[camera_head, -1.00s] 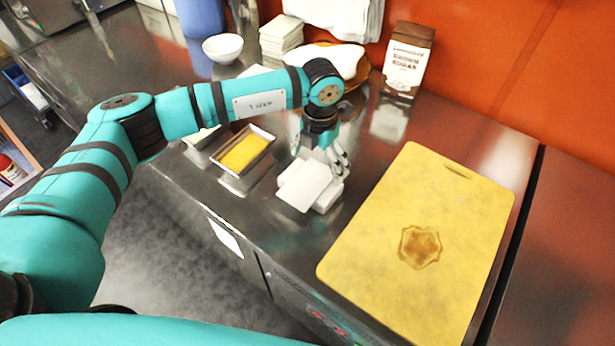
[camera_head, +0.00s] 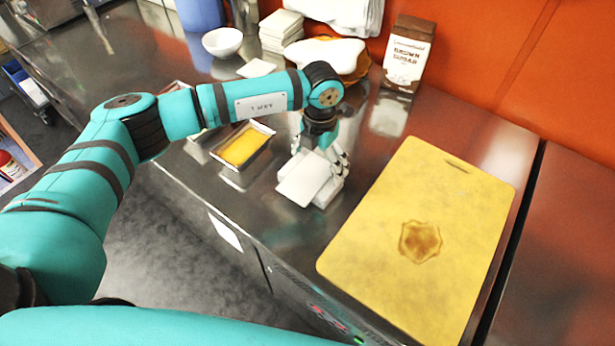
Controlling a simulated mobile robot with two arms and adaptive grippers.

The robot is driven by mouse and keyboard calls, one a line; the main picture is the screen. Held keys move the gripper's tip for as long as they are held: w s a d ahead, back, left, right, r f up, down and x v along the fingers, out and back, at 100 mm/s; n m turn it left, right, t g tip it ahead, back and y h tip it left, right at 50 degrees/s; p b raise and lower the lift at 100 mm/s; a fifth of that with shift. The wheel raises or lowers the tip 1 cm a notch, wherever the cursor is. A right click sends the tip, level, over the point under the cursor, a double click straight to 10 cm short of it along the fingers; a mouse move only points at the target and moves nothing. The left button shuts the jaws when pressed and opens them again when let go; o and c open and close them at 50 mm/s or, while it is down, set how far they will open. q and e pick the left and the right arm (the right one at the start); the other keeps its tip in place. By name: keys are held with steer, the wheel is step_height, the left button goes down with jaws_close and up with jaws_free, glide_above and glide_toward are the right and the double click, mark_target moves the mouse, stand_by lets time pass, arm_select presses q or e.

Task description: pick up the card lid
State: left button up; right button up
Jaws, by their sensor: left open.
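The card lid (camera_head: 303,179) looks like a flat white rectangle on the steel counter, left of the yellow board. My left gripper (camera_head: 336,172) points down at the lid's right and far side. Its fingers are open, and they partly hide what lies beneath them. I cannot tell whether a finger touches the lid. Another white piece shows under and beside the fingers; its shape is partly hidden. My right gripper is not in view.
A foil tray with yellow filling (camera_head: 243,148) sits left of the lid. A yellow cutting board (camera_head: 390,270) with a brown patch (camera_head: 420,241) lies right. Behind stand a brown sugar bag (camera_head: 407,55), a white bowl (camera_head: 222,42) and a white stack (camera_head: 280,31).

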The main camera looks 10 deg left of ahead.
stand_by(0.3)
arm_select(q)
steer(key=c, duration=0.8)
